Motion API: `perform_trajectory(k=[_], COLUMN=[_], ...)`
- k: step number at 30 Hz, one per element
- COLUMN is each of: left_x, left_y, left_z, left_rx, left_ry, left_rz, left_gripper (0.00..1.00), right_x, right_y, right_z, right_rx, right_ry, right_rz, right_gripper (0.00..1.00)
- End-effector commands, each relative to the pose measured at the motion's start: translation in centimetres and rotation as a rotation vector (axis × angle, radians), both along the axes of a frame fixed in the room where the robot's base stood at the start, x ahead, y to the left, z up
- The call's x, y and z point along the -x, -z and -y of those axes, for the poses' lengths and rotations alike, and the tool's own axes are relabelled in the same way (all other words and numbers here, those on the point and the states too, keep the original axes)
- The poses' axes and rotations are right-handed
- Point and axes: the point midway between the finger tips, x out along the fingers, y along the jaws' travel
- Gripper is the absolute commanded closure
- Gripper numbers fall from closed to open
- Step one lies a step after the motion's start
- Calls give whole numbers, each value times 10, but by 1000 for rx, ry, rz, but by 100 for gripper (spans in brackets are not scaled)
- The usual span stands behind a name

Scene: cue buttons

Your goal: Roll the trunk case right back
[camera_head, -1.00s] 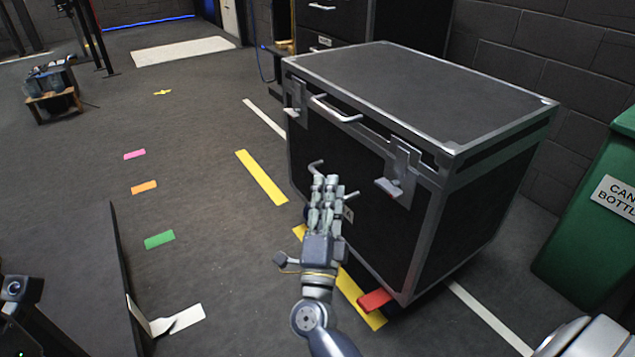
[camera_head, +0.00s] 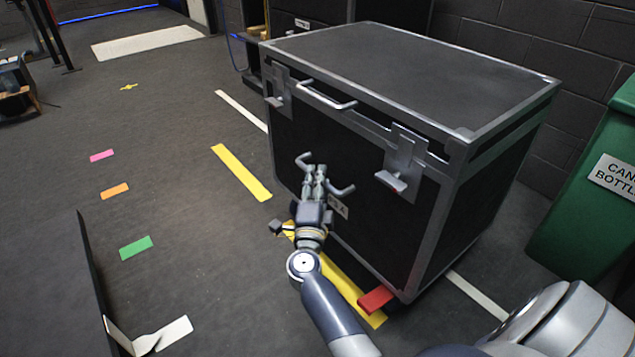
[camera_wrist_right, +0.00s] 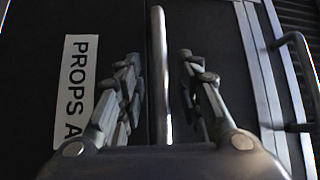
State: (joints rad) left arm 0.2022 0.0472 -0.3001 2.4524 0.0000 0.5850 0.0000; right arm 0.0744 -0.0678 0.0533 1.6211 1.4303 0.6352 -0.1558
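The trunk case (camera_head: 410,85) is a large black box with silver metal edges, standing upright at the right of the head view. Its front face has latches and a silver U-shaped front handle (camera_head: 302,160). The handle also shows as a vertical bar in the right wrist view (camera_wrist_right: 158,60), beside a white "PROPS A" label (camera_wrist_right: 75,90). My right gripper (camera_head: 314,172) is at this handle. Its fingers (camera_wrist_right: 160,90) are apart, one set on each side of the bar. I cannot tell whether they touch it. My left gripper is not in view.
A red pedal (camera_head: 377,300) sticks out at the case's lower front corner. Yellow tape (camera_head: 240,172) and white tape (camera_head: 242,110) mark the floor. A green bin (camera_head: 590,190) stands to the right, near a block wall (camera_head: 500,40). Floor at left is mostly clear.

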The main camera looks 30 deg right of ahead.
Motion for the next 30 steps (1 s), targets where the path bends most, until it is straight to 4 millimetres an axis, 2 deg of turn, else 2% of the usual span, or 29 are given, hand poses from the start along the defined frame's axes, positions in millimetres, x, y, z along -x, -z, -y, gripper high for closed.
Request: perform_trajectory(k=[4, 13, 17, 18, 26, 30], left_x=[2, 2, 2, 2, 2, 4], left_y=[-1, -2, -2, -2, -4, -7], left_z=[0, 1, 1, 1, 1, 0], left_rx=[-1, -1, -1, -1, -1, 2], left_ry=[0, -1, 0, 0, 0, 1], left_rz=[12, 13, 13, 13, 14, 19], left_gripper=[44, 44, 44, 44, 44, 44], right_x=[-8, -9, -9, -9, -9, -10], right_y=[-1, -2, -2, -2, -2, -4], right_z=[7, 8, 8, 8, 11, 25], right_rx=[1, 1, 1, 1, 2, 4], right_ry=[-1, -1, -1, -1, 0, 3], right_rz=[0, -1, -1, -1, -1, -1], right_gripper=[67, 67, 96, 100, 100, 100])
